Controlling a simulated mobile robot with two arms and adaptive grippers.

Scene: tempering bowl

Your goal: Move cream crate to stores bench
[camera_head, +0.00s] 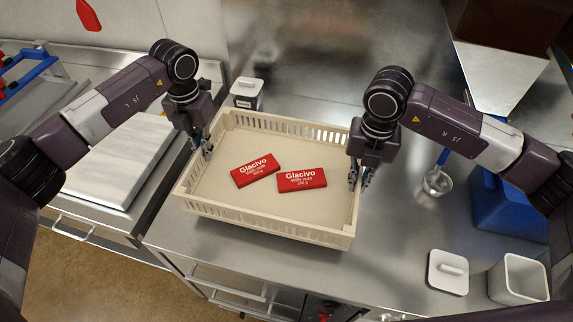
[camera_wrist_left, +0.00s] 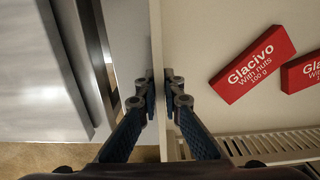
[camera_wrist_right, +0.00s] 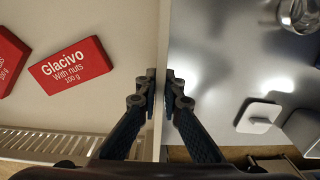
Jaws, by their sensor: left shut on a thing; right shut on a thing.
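The cream crate (camera_head: 270,222) is on or just above the steel bench in the head view; I cannot tell which. Two red Glacivo packs lie flat inside it, a left one (camera_head: 255,170) and a right one (camera_head: 302,180). My left gripper (camera_head: 207,150) is shut on the crate's left wall; in the left wrist view its fingers (camera_wrist_left: 160,100) sit either side of the wall's rim. My right gripper (camera_head: 361,182) is shut on the crate's right wall, and its fingers (camera_wrist_right: 161,100) straddle that rim in the right wrist view.
A lidded container (camera_head: 246,93) stands just behind the crate's back left corner. A ladle (camera_head: 438,182), a white lid (camera_head: 448,271), a white open container (camera_head: 518,278) and a blue bin (camera_head: 508,205) are to the right. A wrapped white slab (camera_head: 122,165) lies on the left counter.

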